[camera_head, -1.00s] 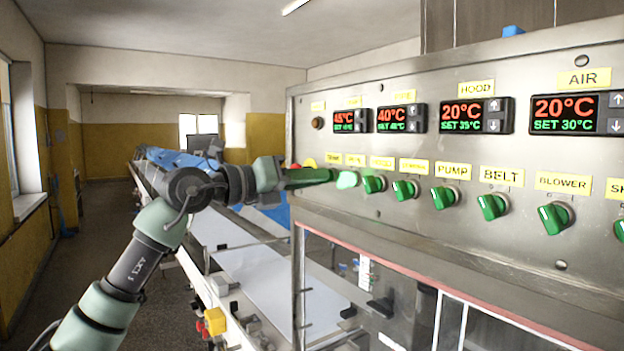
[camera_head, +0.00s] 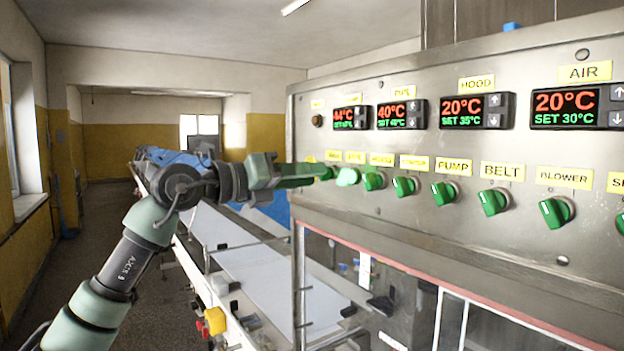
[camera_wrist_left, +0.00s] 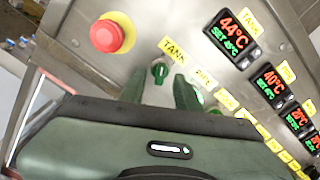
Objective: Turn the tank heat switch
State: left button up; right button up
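The tank heat switch (camera_wrist_left: 160,72) is a small green knob on the steel panel, under a yellow TANK label (camera_wrist_left: 173,50) in the wrist view. My left gripper (camera_wrist_left: 162,82) is open, with one dark green finger on each side of the line to the knob. The knob shows in the gap just beyond the fingertips; I cannot tell whether they touch it. In the head view my left gripper (camera_head: 318,172) reaches the left end of the switch row, its fingers covering part of that area. The tank display (camera_wrist_left: 233,34) reads 44°C. My right gripper is not in view.
A red emergency stop button (camera_wrist_left: 112,33) sits left of the tank switch in the wrist view. Several similar green knobs, such as the belt switch (camera_head: 494,202), run rightward along the panel (camera_head: 590,250). A conveyor (camera_head: 270,275) lies below and left.

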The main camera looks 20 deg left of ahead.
pick_arm(q)
jog(key=b+v, duration=0.2)
jog(key=v, duration=0.4)
jog(key=shift+s+a, duration=0.15)
jog(key=shift+s, duration=0.1)
